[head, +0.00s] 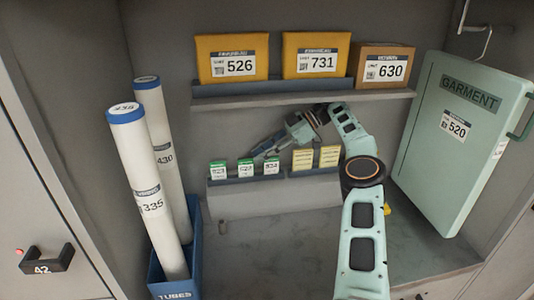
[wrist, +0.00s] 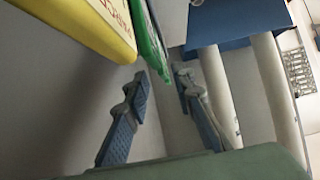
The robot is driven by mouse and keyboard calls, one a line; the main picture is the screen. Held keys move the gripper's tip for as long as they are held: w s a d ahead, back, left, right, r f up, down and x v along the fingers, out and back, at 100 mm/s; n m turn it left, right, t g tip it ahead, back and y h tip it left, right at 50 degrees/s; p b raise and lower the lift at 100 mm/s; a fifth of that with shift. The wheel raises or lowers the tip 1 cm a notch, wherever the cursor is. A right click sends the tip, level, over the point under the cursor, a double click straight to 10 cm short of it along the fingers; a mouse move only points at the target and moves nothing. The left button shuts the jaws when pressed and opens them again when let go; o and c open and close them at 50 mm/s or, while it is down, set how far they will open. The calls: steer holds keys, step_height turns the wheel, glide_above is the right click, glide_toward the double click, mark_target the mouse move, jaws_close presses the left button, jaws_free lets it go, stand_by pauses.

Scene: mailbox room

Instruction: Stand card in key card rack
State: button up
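The key card rack is a low blue holder (head: 260,179) on a pale ledge below the shelf in the head view. Green-topped white cards (head: 245,168) stand upright in its left part, and yellow cards (head: 303,158) stand in its right part. My gripper (head: 257,152) is just above and behind the green-topped cards. In the wrist view its fingers (wrist: 160,78) are apart, with a green card edge (wrist: 150,38) close to the gap between the tips. I cannot tell whether they touch it. A yellow surface (wrist: 85,20) is at the upper left there.
A shelf (head: 300,100) with yellow parcels 526 and 731 and brown box 630 (head: 385,66) hangs above my gripper. Tall white tubes (head: 150,195) stand in a blue bin (head: 157,275) at left. The counter in front is mostly clear.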

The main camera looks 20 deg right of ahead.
steer(key=shift+s+d, duration=0.15)
steer(key=shift+d, duration=0.7)
